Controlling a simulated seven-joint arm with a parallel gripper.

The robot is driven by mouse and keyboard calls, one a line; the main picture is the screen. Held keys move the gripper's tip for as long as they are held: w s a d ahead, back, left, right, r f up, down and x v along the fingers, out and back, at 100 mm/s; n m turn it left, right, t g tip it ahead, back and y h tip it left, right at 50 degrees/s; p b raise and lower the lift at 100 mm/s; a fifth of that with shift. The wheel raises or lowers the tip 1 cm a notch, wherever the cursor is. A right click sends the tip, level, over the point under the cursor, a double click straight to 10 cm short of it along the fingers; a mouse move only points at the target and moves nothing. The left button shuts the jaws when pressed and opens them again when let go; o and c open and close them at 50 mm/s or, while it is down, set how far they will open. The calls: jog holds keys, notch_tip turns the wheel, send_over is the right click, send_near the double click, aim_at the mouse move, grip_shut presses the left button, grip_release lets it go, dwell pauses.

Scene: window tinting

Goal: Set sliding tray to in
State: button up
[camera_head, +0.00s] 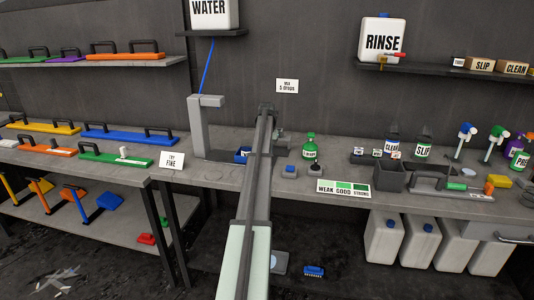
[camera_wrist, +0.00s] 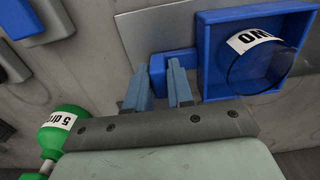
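The sliding tray (camera_wrist: 211,77) is a blue open box on the right of the wrist view, with a round cup labelled "ON" inside. A blue handle block (camera_wrist: 158,74) joins its left side. In the head view the tray (camera_head: 240,156) shows at the foot of a grey stand, partly hidden by my arm. My gripper (camera_wrist: 160,78) has its two blue-grey fingers apart, with the handle showing between their tips. I cannot tell whether they press on it. The head view hides my fingers behind my arm.
A grey upright stand (camera_head: 197,122) rises left of the tray. A green bottle (camera_head: 309,146) stands on the bench right of my arm; it also shows in the wrist view (camera_wrist: 58,130). A small blue-topped block (camera_head: 289,171) and a strength chart (camera_head: 343,188) lie nearby.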

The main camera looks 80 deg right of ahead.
grip_shut()
jog(key=shift+w, duration=0.1)
jog(key=w, duration=1.3)
jog(key=shift+o, duration=1.7)
grip_release()
jog(key=shift+o, duration=0.9)
jog(key=shift+s, duration=0.1)
